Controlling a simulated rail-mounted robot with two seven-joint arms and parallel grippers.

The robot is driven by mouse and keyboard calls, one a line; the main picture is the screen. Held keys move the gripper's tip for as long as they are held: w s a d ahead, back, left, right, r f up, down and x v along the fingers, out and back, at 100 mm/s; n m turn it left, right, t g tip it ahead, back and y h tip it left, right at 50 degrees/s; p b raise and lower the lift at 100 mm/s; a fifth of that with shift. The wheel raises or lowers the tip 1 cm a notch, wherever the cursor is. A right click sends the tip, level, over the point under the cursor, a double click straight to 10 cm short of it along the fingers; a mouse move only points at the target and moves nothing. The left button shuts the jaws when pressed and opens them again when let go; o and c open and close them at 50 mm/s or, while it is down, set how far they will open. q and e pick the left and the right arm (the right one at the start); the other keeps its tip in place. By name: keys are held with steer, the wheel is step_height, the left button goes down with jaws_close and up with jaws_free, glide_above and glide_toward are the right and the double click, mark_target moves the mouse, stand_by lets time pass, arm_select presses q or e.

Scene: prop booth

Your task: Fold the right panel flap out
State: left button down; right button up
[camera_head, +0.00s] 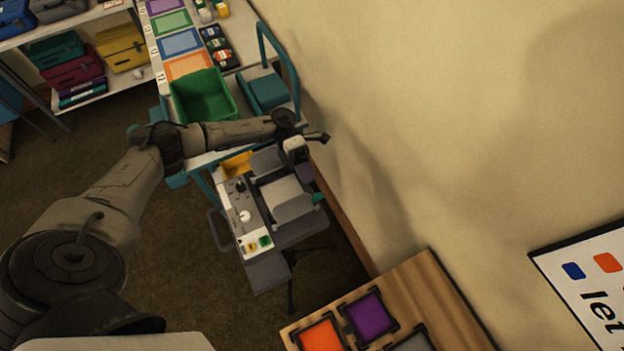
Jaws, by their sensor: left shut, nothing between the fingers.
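A wheeled stand with a narrow light control panel (243,222) stands against the wall in the middle of the view. The panel carries dark and white knobs and small green and yellow buttons. Grey plates (286,198) lie along its right side, and another grey plate (267,273) is at its near end. I cannot tell for sure which is the right flap. My left gripper (325,137) is shut and empty at the far end of the stand, close to the wall, above and beyond the grey plates. My arm hides part of the stand's far end. My right gripper is not in view.
Behind the stand, a cart holds a green bin (204,96) and a teal box (264,91), close to my left forearm. A wooden board (440,300) with coloured squares is at the lower right. Shelves with cases (122,47) stand far left. Open floor lies left of the stand.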

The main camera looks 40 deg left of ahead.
mark_target(299, 206)
arm_select(q)
steer(key=shift+p+x, duration=0.45)
steer(key=shift+x, duration=1.2)
